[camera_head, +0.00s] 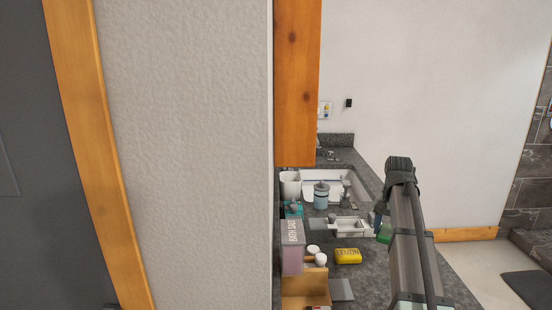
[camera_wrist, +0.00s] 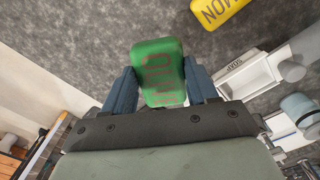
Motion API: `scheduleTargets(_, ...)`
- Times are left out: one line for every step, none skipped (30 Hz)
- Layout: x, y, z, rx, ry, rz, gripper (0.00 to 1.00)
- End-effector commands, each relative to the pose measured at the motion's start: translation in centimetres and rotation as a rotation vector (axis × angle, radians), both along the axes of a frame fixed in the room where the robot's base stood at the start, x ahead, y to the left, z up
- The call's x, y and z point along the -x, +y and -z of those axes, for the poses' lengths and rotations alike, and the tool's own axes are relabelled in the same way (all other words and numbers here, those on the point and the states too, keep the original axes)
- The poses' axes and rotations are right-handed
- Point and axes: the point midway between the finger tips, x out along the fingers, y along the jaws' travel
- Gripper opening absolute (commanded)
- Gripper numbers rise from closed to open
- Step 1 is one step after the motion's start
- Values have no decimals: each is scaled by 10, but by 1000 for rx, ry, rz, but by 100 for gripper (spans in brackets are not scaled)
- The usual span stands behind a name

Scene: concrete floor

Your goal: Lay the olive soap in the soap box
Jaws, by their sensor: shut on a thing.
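The olive soap is a green bar with reddish lettering (camera_wrist: 158,72), held between the two blue fingers of my gripper (camera_wrist: 161,80) in the wrist view. In the head view only a green part of the soap (camera_head: 385,234) shows beside my arm, and my gripper (camera_head: 381,217) is partly hidden. The soap box (camera_head: 350,227) is a small white open box on the counter, to the left of the held soap. In the wrist view the box (camera_wrist: 243,84), lettered on its rim, lies to the right of my gripper and apart from the soap. I see nothing in the box.
A yellow lemon soap (camera_head: 348,256) lies on the dark counter in front of the box. A bath salt container (camera_head: 292,246), small white-lidded jars (camera_head: 314,251) and a wooden holder (camera_head: 305,288) stand at left. A bottle (camera_head: 321,195) and the sink (camera_head: 345,183) are behind the box.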

Motion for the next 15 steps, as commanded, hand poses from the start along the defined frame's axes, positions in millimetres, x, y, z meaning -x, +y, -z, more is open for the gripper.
scheduleTargets(10,15,3,0,-1,-43,24)
scheduleTargets(13,21,3,0,-1,-64,24)
scheduleTargets(15,29,4,0,-2,-81,24)
scheduleTargets(17,36,5,0,-2,-91,24)
scheduleTargets(19,42,5,0,-3,-99,24)
scheduleTargets(22,51,6,0,-3,-110,24)
scheduleTargets(24,58,6,0,-4,-119,24)
scheduleTargets(26,65,6,0,-5,-129,24)
scheduleTargets(28,74,7,0,-6,-141,24)
scheduleTargets(30,82,7,1,-7,-152,24)
scheduleTargets(31,89,7,1,-8,-163,24)
scheduleTargets(33,100,7,1,-9,-178,24)
scheduleTargets(34,108,8,1,-10,-190,24)
scheduleTargets(34,115,7,1,-11,-201,24)
scheduleTargets(35,125,7,2,-12,-216,24)
